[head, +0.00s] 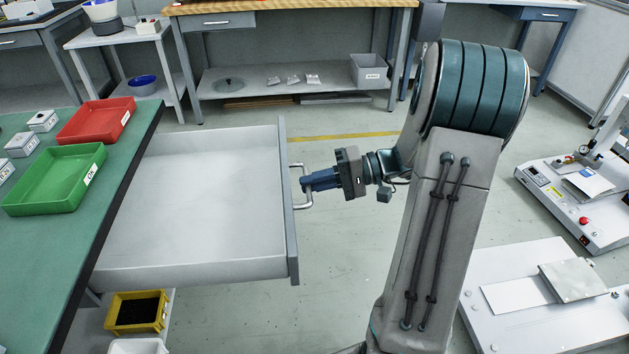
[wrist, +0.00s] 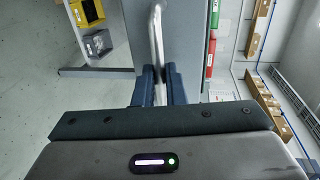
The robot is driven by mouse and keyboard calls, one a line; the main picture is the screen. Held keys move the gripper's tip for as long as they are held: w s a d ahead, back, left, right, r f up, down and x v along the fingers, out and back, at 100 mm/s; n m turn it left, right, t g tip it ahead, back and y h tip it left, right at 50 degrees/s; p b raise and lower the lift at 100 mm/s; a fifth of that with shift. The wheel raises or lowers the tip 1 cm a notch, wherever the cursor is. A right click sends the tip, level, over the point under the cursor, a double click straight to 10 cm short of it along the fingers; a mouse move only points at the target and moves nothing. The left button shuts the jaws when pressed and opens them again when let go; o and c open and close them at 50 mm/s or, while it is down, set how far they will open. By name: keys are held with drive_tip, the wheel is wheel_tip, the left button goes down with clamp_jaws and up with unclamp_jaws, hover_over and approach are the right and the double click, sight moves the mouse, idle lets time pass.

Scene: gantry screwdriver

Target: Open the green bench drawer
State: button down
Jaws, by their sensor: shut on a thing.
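The drawer (head: 200,200) of the green-topped bench (head: 110,200) stands far out from under the bench top in the head view. It looks empty inside. Its grey front panel (head: 287,200) carries a metal bar handle (head: 307,193). My gripper (head: 306,184) is at the handle, reaching it from the right, with its blue fingers shut on the bar. In the wrist view the handle (wrist: 156,45) runs down between the two fingers (wrist: 154,88), and the drawer's front panel (wrist: 187,35) is just beyond. The finger pads' contact with the bar is partly hidden.
A red tray (head: 96,120), a green tray (head: 55,180) and small white boxes lie on the bench top. A yellow bin (head: 137,312) sits below the drawer. A wood-topped bench (head: 290,20) stands behind. Machines (head: 580,190) stand at the right.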

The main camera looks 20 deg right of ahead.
drive_tip(key=c, duration=1.5)
unclamp_jaws()
drive_tip(key=p+v, duration=0.4)
drive_tip(key=v, duration=0.9)
drive_tip(key=shift+d, duration=0.4)
drive_tip(key=shift+s, duration=0.1)
